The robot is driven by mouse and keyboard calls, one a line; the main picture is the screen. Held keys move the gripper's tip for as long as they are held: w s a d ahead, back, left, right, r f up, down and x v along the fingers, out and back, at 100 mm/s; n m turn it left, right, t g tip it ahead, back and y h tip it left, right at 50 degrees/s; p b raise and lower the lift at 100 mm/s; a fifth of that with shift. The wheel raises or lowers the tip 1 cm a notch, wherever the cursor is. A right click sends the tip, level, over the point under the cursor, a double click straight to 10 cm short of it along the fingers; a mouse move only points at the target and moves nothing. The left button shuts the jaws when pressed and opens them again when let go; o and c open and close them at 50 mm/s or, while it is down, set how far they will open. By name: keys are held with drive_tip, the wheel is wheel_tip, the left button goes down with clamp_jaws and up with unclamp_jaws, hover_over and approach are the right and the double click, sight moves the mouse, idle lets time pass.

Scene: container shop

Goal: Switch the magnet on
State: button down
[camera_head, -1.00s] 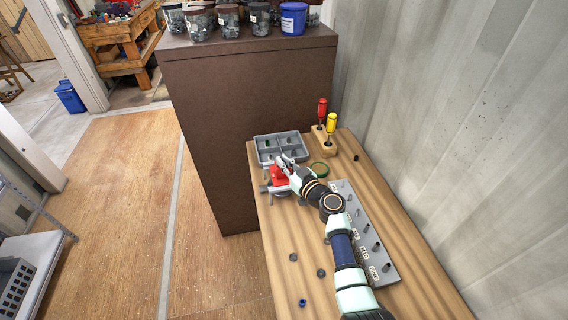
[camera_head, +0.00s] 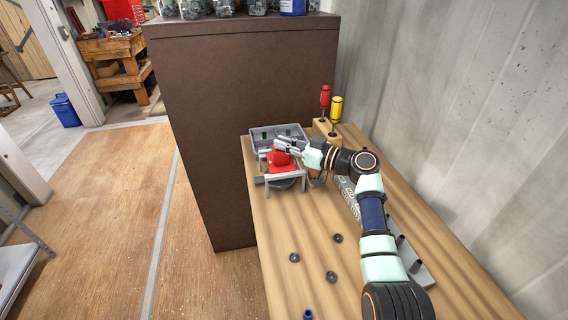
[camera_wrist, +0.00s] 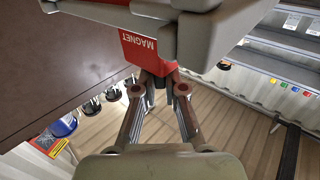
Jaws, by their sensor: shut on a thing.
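The magnet is a red block (camera_head: 279,162) on a grey metal frame at the table's far left. In the wrist view its red face (camera_wrist: 140,50) carries the word MAGNET. My gripper (camera_head: 282,146) is at the top of the red block, reaching in from the right. In the wrist view the fingers of my gripper (camera_wrist: 159,84) converge on a small red part of the magnet, just beside the lettered face. They are shut on it. The exact shape of the gripped part is partly hidden by the fingers.
A grey compartment tray (camera_head: 258,136) sits behind the magnet. A wooden block (camera_head: 322,127) holds red and yellow screwdrivers. A grey peg strip (camera_head: 418,272) lies partly under my arm. Several small round parts (camera_head: 338,238) lie on the table. A tall brown cabinet (camera_head: 225,90) stands behind.

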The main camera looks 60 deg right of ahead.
drive_tip(key=shift+n+y+b, duration=0.4)
drive_tip(key=shift+y+b, duration=0.2)
drive_tip(key=shift+b, duration=0.45)
drive_tip(key=c, duration=1.2)
unclamp_jaws()
drive_tip(key=shift+c, duration=0.2)
drive_tip(key=shift+r, duration=0.1)
wheel_tip(320, 180, up, 10)
drive_tip(key=shift+f, duration=0.1)
